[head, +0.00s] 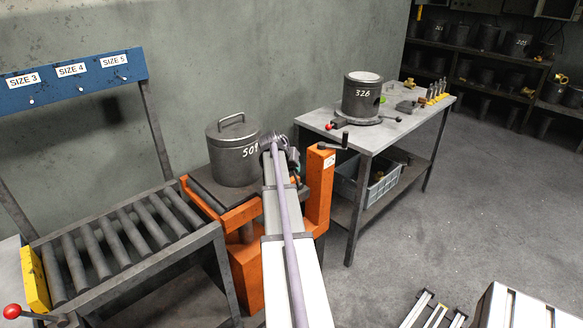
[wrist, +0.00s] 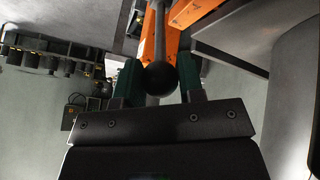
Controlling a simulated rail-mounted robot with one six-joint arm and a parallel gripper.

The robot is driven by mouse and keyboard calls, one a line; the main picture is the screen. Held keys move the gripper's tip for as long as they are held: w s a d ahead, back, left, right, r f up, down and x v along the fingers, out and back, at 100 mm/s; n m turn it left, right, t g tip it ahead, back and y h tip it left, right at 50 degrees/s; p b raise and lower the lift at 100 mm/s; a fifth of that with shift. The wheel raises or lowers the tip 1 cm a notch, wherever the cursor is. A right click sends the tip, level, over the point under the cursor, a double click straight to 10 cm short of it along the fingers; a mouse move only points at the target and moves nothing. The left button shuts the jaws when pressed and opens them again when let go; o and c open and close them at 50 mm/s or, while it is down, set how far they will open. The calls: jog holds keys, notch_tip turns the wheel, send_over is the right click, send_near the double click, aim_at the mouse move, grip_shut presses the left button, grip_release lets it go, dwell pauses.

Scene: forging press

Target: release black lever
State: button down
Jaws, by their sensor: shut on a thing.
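In the wrist view the black lever shows as a round black knob (wrist: 160,79) on a thin grey rod that runs up beside orange metalwork. My gripper (wrist: 160,82) has its two green fingers on either side of the knob and is shut on it. In the head view my gripper (head: 291,160) is at the orange lift stand (head: 318,190), and the arm hides much of it. The held knob is hidden there. A dark crank handle (head: 334,147) shows at the top of the orange post.
A lidded dark pot (head: 232,152) stands on the lift, close left of my arm. A roller conveyor (head: 110,245) lies to the left. A table (head: 405,128) at right carries pot 326 (head: 361,97) and a red-knobbed lever (head: 331,126). Floor at right is mostly clear.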

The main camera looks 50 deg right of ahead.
jog(key=c, duration=0.8)
grip_release()
jog(key=shift+o, duration=0.2)
jog(key=shift+r, duration=0.1)
jog(key=p+v, duration=0.9)
jog(key=v, duration=0.1)
jog(key=shift+a+r, duration=0.25)
jog(key=shift+a, duration=0.05)
